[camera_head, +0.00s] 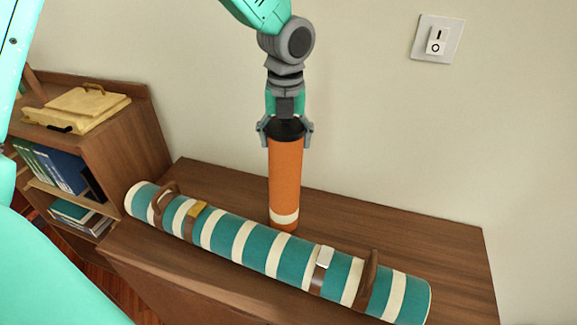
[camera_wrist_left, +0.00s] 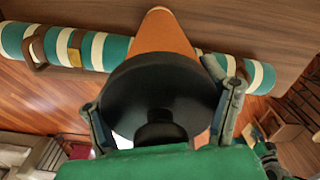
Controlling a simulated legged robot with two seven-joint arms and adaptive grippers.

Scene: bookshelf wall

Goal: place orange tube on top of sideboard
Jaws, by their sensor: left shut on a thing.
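The orange tube (camera_head: 286,180) is upright, with a black cap on top and a cream band near its foot. My left gripper (camera_head: 286,131) is shut on its capped top end. The tube's foot is at the sideboard top (camera_head: 450,245), behind the striped roll; I cannot tell whether it touches the wood. In the left wrist view the black cap (camera_wrist_left: 165,95) fills the middle between the fingers, with the orange body (camera_wrist_left: 162,35) beyond it. My right gripper is not in view.
A teal and cream striped roll (camera_head: 256,247) with brown handles lies along the sideboard's front. A shelf with books (camera_head: 50,165) and a yellow case (camera_head: 85,105) stands at the left. A wall with a switch (camera_head: 437,40) is behind. The sideboard's right back is clear.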

